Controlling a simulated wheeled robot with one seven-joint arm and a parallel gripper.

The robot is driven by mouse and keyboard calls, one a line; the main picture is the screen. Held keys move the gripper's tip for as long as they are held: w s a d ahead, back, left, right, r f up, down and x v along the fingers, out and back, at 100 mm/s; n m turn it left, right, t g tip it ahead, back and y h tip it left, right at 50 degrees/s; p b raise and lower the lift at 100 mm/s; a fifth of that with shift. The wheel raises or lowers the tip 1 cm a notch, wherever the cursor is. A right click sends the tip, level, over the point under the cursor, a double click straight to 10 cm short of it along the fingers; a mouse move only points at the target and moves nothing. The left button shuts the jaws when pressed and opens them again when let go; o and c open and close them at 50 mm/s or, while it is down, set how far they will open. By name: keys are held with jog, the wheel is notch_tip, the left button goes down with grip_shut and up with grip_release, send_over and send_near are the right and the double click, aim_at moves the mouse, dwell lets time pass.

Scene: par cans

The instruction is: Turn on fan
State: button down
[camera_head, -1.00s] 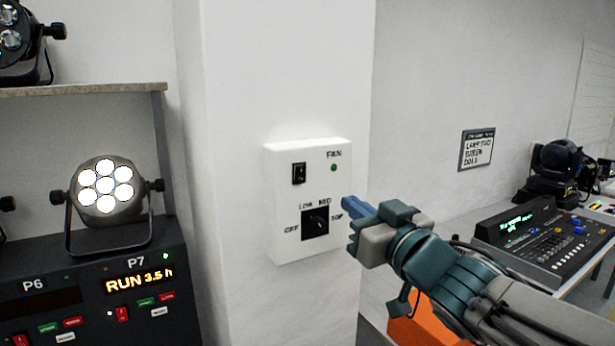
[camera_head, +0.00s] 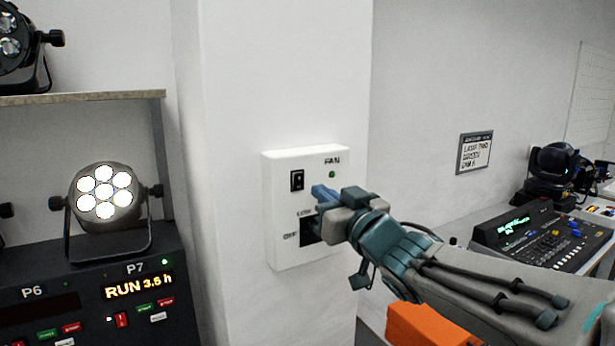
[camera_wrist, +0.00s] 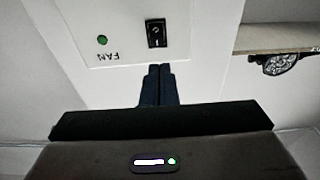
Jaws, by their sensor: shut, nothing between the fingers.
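The white fan panel (camera_head: 280,226) is mounted on the wall column and is labelled FAN. A black rocker switch (camera_head: 297,180) sits at its upper left, with a lit green lamp (camera_head: 332,174) to the right. The black dial plate (camera_head: 307,232) below, marked LOW and OFF, is partly hidden by my gripper (camera_head: 318,192). My gripper is shut and empty, its blue fingertips just right of and below the rocker switch; I cannot tell if they touch the panel. In the wrist view the rocker switch (camera_wrist: 155,33) and green lamp (camera_wrist: 102,40) appear upside down beyond the shut fingers (camera_wrist: 160,82).
A lit par can (camera_head: 105,190) stands on a black unit (camera_head: 95,285) reading RUN 3.5 h at the left. A lighting console (camera_head: 545,238) is on the right table. A small sign (camera_head: 474,152) hangs on the wall. An orange box (camera_head: 425,325) is below my arm.

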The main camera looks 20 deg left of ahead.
aim_at(296, 171)
jog(key=p+x, duration=0.1)
jog(key=x, duration=0.5)
jog(key=shift+w+a+p, duration=0.25)
jog(key=shift+p, duration=0.15)
jog(key=shift+w+a+r, duration=0.1)
jog(key=shift+w+r, duration=0.05)
jog(key=s+d+r+b, duration=0.1)
jog(key=s+d+r, duration=0.1)
jog(key=s+d, duration=0.7)
jog(key=shift+d, duration=0.75)
